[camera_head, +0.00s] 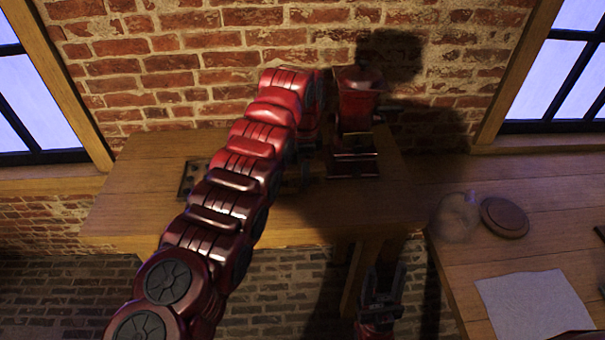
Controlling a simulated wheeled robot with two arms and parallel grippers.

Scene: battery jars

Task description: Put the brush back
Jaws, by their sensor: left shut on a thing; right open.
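I cannot see a brush clearly anywhere. A dark rack with round holes (189,180) sits on the bench to the left, partly hidden behind my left arm. My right gripper (384,278) is low at the bottom, in front of the bench, open and empty.
On the lower table at right stand a clear rounded glass jar (455,217) and a round brown wooden disc (504,217). A pale sheet of paper (536,306) lies nearer. The left part of the raised bench (130,205) is bare. A brick wall (210,50) closes the back.

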